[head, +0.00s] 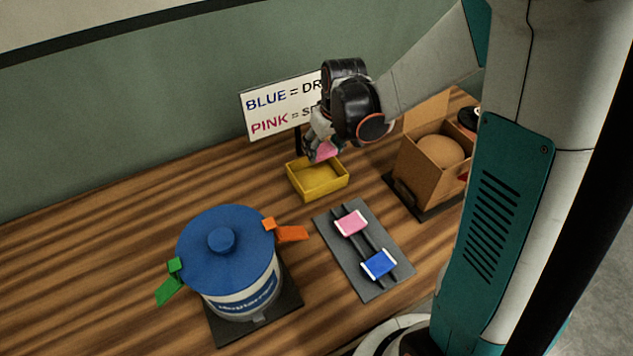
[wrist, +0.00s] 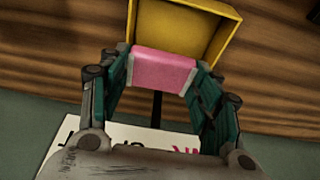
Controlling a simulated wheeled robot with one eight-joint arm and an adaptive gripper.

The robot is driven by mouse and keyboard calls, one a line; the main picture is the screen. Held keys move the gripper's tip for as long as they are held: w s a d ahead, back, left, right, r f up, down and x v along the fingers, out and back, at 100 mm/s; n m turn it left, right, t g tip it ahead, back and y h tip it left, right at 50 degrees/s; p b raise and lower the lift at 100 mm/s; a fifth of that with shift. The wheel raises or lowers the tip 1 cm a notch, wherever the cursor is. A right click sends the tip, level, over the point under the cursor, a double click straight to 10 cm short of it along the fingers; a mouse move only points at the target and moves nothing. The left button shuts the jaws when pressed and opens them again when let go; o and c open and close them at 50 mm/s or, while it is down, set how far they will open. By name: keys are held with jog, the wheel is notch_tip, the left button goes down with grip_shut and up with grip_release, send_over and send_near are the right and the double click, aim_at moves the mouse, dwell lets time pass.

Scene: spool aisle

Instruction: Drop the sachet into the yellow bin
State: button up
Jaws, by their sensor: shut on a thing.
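A pink sachet (wrist: 162,70) is held between the two fingers of my gripper (wrist: 162,75), seen close in the wrist view. In the head view my gripper (head: 322,148) holds the pink sachet (head: 325,151) above the back part of the yellow bin (head: 320,189). The yellow bin is a small open box on the wooden table. Its floor looks bare where it shows, and in the wrist view the bin (wrist: 226,48) lies just beyond the sachet. The sachet hides part of the bin's rim in both views.
A grey tray (head: 338,256) holds a pink sachet (head: 351,222) and a blue sachet (head: 379,264). A blue-lidded pot (head: 243,258) stands at left front. A cardboard box (head: 412,178) with a round brown thing stands right. A sign (head: 265,108) stands behind the bin.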

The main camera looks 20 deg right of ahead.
jog(key=o, duration=1)
jog(key=shift+r, duration=0.1)
jog(key=v, duration=1.2)
jog(key=shift+s, duration=0.15)
jog(key=shift+s+a+r+m+t+h, duration=0.1)
jog(key=shift+s+r+m+t, duration=0.45)
jog(key=shift+s, duration=2.3)
jog(key=shift+s+a+r+m+t+h, duration=0.15)
jog(key=shift+s+r+t, duration=0.65)
jog(key=shift+s, duration=2.1)
jog(key=shift+s+a+r+m+t+h, duration=0.1)
jog(key=shift+s+r+m+t, duration=0.45)
jog(key=shift+s, duration=2.3)
